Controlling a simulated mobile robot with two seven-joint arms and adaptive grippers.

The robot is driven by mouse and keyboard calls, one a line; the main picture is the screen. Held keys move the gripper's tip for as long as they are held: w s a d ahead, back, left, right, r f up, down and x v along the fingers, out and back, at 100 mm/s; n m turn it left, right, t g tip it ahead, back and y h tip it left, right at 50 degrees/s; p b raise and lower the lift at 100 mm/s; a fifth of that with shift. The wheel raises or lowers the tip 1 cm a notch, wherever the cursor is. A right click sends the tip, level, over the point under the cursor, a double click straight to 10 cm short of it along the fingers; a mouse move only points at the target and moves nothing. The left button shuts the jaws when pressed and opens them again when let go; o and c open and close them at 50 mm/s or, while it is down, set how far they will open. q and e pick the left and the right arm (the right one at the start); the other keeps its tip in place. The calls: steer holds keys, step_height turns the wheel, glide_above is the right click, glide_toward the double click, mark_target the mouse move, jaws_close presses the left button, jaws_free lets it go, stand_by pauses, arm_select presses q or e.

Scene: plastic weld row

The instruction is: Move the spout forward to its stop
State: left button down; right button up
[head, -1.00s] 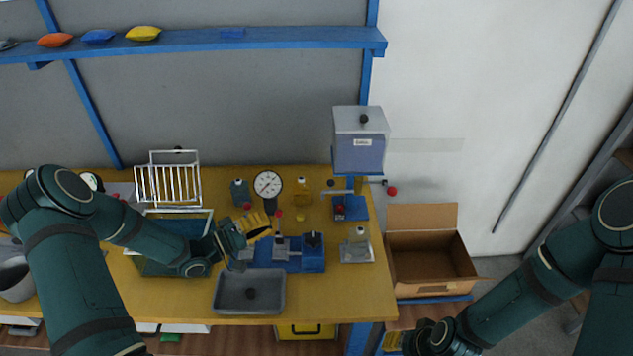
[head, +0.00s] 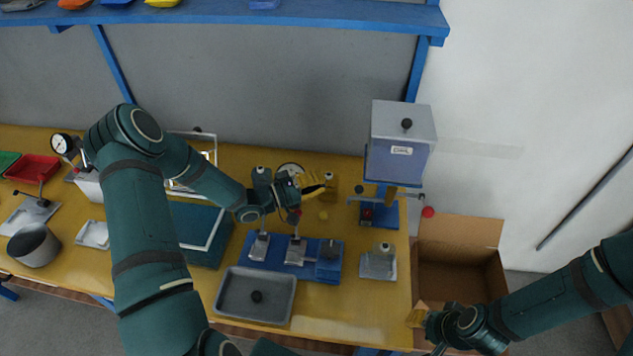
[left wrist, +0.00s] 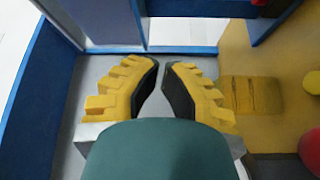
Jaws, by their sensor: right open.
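I cannot single out the spout with certainty. A grey box machine (head: 403,140) stands on a blue base at the back right of the bench, with a thin bar and dark and red knobs under its box. My left gripper (head: 326,187) is over the back of the bench, left of that machine and apart from it. In the left wrist view its yellow fingers (left wrist: 161,65) lean together with a narrow gap at the tips. Nothing shows held between them. My right gripper (head: 414,318) is open and low by the bench's right front corner, partly hidden by its wrist.
A blue fixture (head: 278,262) with small clamps lies below my left gripper. A grey tray (head: 238,300) is in front of it. A small metal stand (head: 378,266) is at the right. An open cardboard box (head: 475,235) stands beyond the bench's right edge.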

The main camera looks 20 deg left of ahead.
arm_select(q)
steer(key=w+d, duration=0.1)
steer(key=d, duration=0.5)
steer(key=shift+w+f+p, duration=0.15)
steer(key=shift+f+p, duration=0.05)
steer(key=shift+p, duration=0.2)
steer(key=shift+d, duration=0.1)
